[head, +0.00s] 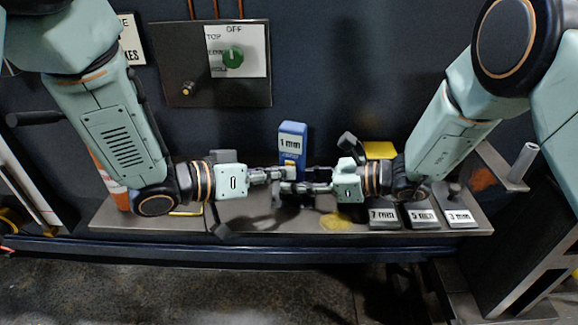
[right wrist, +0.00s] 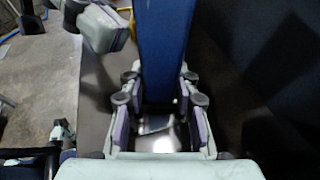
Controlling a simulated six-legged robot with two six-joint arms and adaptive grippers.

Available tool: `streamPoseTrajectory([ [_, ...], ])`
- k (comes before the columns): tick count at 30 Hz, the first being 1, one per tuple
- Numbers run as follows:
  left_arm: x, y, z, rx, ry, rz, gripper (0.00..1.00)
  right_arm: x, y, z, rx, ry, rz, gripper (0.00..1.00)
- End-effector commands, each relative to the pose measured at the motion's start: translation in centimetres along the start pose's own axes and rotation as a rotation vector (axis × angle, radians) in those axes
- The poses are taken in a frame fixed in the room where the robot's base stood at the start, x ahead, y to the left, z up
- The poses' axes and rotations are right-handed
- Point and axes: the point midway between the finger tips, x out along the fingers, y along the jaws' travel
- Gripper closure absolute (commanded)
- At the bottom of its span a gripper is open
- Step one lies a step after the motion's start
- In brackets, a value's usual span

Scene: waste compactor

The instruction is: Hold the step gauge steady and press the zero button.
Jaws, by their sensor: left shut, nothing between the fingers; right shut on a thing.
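The step gauge (head: 292,135) is a blue upright block with a white "1 mm" label, seen in the middle of the head view. A small yellow-orange patch shows low on its front, close to my left fingertips; I cannot tell if it is the zero button. My right gripper (head: 299,187) is shut on the gauge's lower part. In the right wrist view the blue gauge (right wrist: 166,50) stands between the fingers (right wrist: 160,112). My left gripper (head: 282,174) is shut and empty at the gauge's front; contact cannot be told. It also shows in the right wrist view (right wrist: 101,25).
Blocks marked 7 mm (head: 384,216), 5 mm (head: 423,216) and 3 mm (head: 460,216) stand at the right of the metal shelf (head: 255,217). A yellow object (head: 380,150) lies behind my right wrist.

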Motion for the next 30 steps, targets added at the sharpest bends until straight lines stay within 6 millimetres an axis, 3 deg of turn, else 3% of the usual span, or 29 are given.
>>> streamPoseTrajectory([
  [16, 0.1, -0.1, -0.1, 0.000, 0.001, 0.000, 1.00, 0.0, 0.0, 0.0, -0.001, 0.000, 0.001, 0.88],
  [30, -1.1, 0.8, 0.8, -0.001, 0.000, -0.001, 1.00, 0.0, 0.0, 0.0, 0.000, 0.000, 0.001, 0.88],
])
